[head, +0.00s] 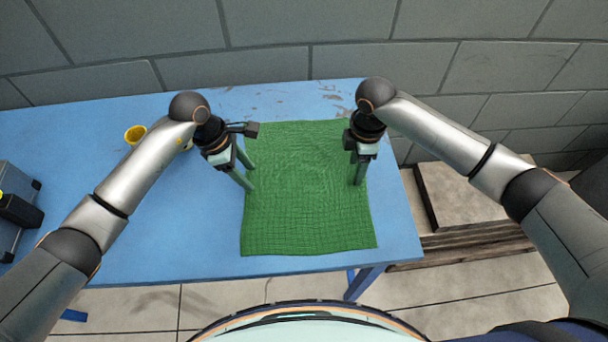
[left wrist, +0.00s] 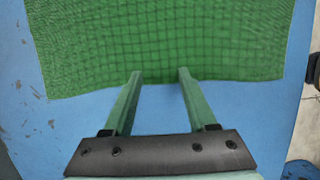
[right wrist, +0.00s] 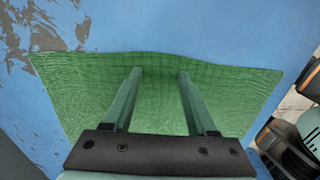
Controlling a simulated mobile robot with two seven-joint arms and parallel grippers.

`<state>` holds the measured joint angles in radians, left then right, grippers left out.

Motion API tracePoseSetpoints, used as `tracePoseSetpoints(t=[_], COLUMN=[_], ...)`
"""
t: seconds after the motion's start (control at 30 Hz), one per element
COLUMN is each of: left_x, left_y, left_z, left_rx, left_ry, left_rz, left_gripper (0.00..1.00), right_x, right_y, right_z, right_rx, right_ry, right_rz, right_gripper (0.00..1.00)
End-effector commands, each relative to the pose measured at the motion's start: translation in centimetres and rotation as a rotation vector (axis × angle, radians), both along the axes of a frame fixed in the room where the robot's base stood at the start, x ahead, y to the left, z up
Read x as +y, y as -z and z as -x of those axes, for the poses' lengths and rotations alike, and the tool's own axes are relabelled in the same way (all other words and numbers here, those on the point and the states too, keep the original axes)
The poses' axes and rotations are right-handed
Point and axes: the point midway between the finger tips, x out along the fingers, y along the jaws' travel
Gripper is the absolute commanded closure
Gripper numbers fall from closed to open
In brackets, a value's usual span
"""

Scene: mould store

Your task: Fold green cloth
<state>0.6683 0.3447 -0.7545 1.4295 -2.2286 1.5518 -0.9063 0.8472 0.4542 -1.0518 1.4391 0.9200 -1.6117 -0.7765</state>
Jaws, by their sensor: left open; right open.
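The green cloth (head: 308,200) lies spread out as a single rough rectangle on the blue table, with faint ripples. It also shows in the left wrist view (left wrist: 170,40) and the right wrist view (right wrist: 225,88). My left gripper (head: 250,186) is open at the cloth's left edge, its fingertips just over the border in the left wrist view (left wrist: 159,74). My right gripper (head: 358,184) is open above the cloth near its right edge. In the right wrist view its fingertips (right wrist: 160,72) lie just inside a slightly wavy border. Neither gripper holds cloth. Whether the tips touch it I cannot tell.
The blue table (head: 180,225) is bare around the cloth, with worn paint at the back. A yellow cup (head: 135,134) stands left, partly behind my left arm. A grey case (head: 18,205) is at the far left. A block wall (head: 270,50) stands behind; a wooden pallet (head: 470,243) is right.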

Motion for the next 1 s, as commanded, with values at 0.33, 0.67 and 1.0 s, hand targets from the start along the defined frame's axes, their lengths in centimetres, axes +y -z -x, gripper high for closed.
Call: tracePoseSetpoints(t=[0.33,0.67,1.0], left_x=[-0.04,-0.03,-0.01], left_y=[0.28,0.62,0.68], left_z=[0.02,0.02,0.06], left_rx=[0.000,0.000,0.002], left_ry=[0.000,0.000,0.000], left_rz=[0.001,0.001,0.000], left_gripper=[0.43,0.43,0.53], right_x=[0.00,-0.01,-0.02], right_y=[0.29,0.49,0.63], right_z=[0.01,0.01,0.03], right_rx=[0.000,0.000,0.001], right_ry=[0.000,0.000,0.000], right_rz=[0.000,0.000,0.000], right_gripper=[0.43,0.43,0.53])
